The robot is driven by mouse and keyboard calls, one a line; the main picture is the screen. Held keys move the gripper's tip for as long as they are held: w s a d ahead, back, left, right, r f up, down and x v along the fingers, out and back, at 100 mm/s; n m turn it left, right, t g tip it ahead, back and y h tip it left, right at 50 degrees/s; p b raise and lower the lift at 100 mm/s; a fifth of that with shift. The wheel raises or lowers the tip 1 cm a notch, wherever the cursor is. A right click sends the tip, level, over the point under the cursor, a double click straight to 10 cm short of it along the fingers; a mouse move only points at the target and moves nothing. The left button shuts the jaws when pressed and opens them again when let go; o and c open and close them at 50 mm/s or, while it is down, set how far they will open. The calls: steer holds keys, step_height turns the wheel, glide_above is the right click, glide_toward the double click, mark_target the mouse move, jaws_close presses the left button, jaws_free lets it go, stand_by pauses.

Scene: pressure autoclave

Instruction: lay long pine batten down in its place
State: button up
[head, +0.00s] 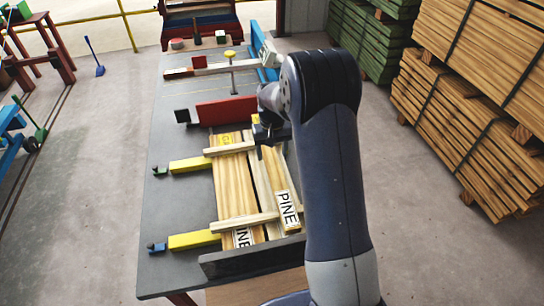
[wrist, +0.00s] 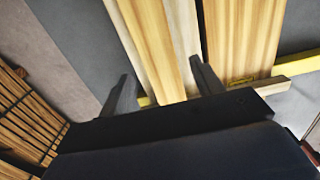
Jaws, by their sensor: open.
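A long pine batten (head: 285,196) with a PINE label lies lengthwise at the right of the work on the grey table, partly hidden by my arm. It shows in the wrist view (wrist: 144,45) as a pale strip between my fingers. My gripper (wrist: 160,74) is open, one finger on each side of it, and does not close on it. In the head view my gripper (head: 264,138) is over the batten's far part. A paler strip (wrist: 184,40) runs close beside the batten. Whether the batten rests fully on the crosspieces cannot be told.
Yellow clamps (head: 193,240) stick out at the table's left. A red block (head: 226,110) and an upright post (head: 232,75) stand beyond. A dark bar (head: 250,258) crosses the near end.

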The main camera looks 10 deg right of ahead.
mark_target(272, 161)
step_height(272, 161, up, 10)
steer(key=b, duration=0.1)
